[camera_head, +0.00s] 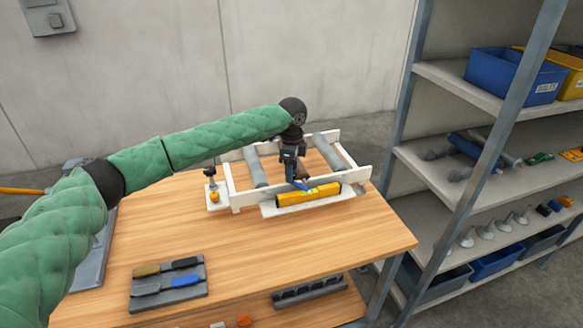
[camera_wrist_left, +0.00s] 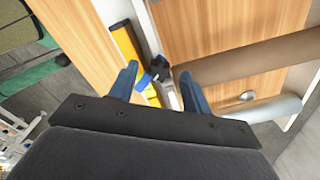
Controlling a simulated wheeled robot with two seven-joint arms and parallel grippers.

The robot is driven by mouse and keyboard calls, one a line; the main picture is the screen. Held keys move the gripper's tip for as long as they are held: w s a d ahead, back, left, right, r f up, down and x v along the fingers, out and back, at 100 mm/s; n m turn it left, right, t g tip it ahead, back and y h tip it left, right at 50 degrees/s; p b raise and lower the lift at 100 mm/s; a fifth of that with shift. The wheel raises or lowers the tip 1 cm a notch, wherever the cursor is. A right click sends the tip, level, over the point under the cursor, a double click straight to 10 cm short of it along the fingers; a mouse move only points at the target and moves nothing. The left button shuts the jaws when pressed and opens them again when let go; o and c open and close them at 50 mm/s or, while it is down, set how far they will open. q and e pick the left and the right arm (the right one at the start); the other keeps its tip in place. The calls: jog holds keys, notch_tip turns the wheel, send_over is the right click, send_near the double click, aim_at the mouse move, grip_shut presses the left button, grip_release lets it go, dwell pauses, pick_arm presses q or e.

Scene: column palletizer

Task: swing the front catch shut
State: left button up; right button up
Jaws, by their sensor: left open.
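A white frame (camera_head: 352,173) with grey rollers stands on the wooden table. A yellow bar (camera_head: 290,199) lies along its front side; it also shows in the left wrist view (camera_wrist_left: 124,42). My left gripper (camera_head: 297,183) points down over the front side of the frame, just behind the bar. In the left wrist view its two blue fingers (camera_wrist_left: 158,82) are spread apart. A small dark blue and black part (camera_wrist_left: 160,67), which looks like the front catch, lies between the fingertips. I cannot tell whether the fingers touch it or how far it is swung.
A grey tray (camera_head: 170,303) with several handled tools lies at the front left of the table. A shelf rack with a blue bin (camera_head: 512,80) is on the right.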

pick_arm(q)
jog(key=shift+s+f, duration=0.1)
jog(key=shift+f, duration=0.35)
jog(key=c, duration=1)
pick_arm(e)
jog(key=shift+s+d+f, duration=0.2)
